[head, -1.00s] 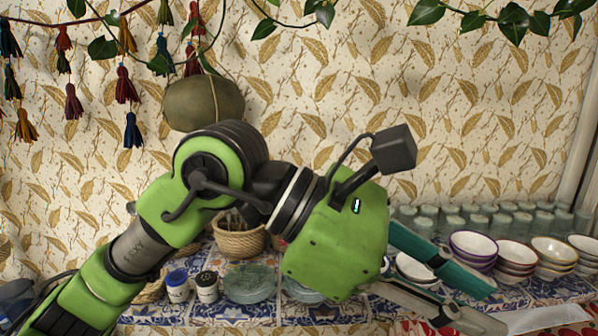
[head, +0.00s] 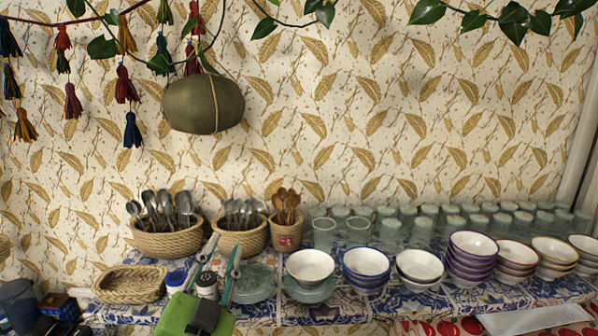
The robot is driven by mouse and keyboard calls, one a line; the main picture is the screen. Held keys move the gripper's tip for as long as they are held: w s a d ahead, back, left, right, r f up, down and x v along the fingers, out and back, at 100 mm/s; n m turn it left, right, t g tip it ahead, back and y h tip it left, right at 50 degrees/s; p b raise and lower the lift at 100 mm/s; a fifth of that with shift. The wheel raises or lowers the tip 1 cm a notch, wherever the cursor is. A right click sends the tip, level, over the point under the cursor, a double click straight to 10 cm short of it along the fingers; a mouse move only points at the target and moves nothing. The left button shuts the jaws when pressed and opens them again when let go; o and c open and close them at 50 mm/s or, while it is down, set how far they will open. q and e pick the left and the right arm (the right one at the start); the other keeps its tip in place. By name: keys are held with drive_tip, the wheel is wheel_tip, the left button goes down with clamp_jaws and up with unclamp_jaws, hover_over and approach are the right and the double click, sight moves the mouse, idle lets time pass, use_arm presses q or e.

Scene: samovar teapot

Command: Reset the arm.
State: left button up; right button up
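My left gripper (head: 226,242) shows at the bottom of the head view, left of centre, with its green body at the lower edge. Its two fingers point away toward the shelf and stand apart with nothing between them, so it is open and empty. In the picture it overlaps a dark-lidded jar (head: 207,285) and the edge of a stack of glass plates (head: 255,283). I cannot tell how far it is from them. My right gripper is not in view.
A blue-tiled shelf (head: 340,303) holds cutlery baskets (head: 168,243), a flat wicker basket (head: 130,284), a blue-lidded jar (head: 176,281), bowls (head: 310,265), stacked bowls (head: 473,256) and rows of glasses (head: 390,234). A gourd (head: 203,104) hangs above.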

use_arm(q)
drive_tip(key=s+a+f+n+g+y, duration=0.1)
drive_tip(key=s+a+f+g, duration=0.15)
drive_tip(key=f, duration=0.55)
drive_tip(key=s+a+f+n+g+y, duration=0.1)
drive_tip(key=s+f+n+g, duration=0.15)
drive_tip(key=f, duration=0.45)
drive_tip(key=s+a+f+n+g, duration=0.1)
drive_tip(key=s+a+f+g, duration=0.15)
drive_tip(key=f, duration=0.55)
drive_tip(key=s+f+n+g, duration=0.1)
drive_tip(key=s+f+g, duration=0.5)
drive_tip(key=s, duration=0.5)
drive_tip(key=s+f+n+g, duration=0.1)
drive_tip(key=s+f+g, duration=0.3)
drive_tip(key=s+f, duration=0.6)
wheel_tip(320, 180, down, 29)
drive_tip(key=s+b, duration=0.2)
drive_tip(key=b, duration=0.3)
drive_tip(key=s+a+f+g+b, duration=0.1)
drive_tip(key=s+a+f+b, duration=0.1)
drive_tip(key=s+f, duration=0.7)
drive_tip(key=s+a+f+g+b, duration=0.1)
drive_tip(key=s+a+f+b, duration=0.1)
drive_tip(key=s+f, duration=0.7)
wheel_tip(320, 180, down, 4)
drive_tip(key=shift+f+m+b, duration=0.15)
drive_tip(key=shift+m+b, duration=0.3)
drive_tip(key=shift+b, duration=0.05)
